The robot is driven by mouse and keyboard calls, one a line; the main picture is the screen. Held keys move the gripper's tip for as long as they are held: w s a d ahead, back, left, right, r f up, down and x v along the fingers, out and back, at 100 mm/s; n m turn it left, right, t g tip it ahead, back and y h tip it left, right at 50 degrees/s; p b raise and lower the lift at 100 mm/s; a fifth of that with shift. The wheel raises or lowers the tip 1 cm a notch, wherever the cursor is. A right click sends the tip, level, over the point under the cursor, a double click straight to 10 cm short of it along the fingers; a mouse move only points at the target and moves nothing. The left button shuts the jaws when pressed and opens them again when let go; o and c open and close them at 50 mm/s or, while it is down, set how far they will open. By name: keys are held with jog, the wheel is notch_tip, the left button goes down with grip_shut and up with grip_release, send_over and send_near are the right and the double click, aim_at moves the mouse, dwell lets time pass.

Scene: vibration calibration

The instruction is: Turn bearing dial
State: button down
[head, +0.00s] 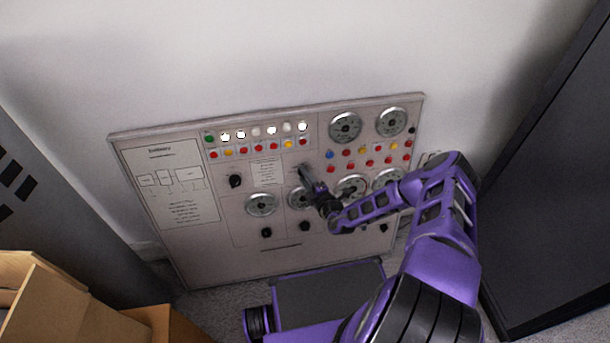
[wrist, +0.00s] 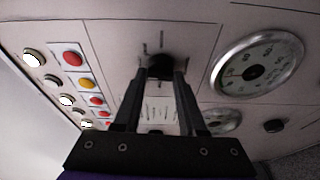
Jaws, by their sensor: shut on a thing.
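A black dial knob (wrist: 159,66) on the upright control panel (head: 165,245) sits between my fingertips in the wrist view, with tick marks around it. My gripper (wrist: 160,78) is shut on this knob, one finger on each side. In the head view my gripper (head: 307,175) reaches the panel's middle, just below the rows of lamps and buttons, and hides most of the knob. I cannot read any label by the knob.
Another black knob (head: 235,181) is to the left. Round gauges (head: 345,127) and coloured buttons crowd the panel, with more knobs (head: 266,232) below. A dark cabinet (head: 555,190) stands at right, and cardboard boxes (head: 60,305) at lower left.

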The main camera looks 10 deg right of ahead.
jog(key=shift+n, duration=0.3)
jog(key=shift+c, duration=2.3)
grip_release()
jog(key=shift+s, duration=0.1)
jog(key=p+v, duration=0.2)
jog(key=v, duration=1.5)
jog(key=shift+r, duration=0.25)
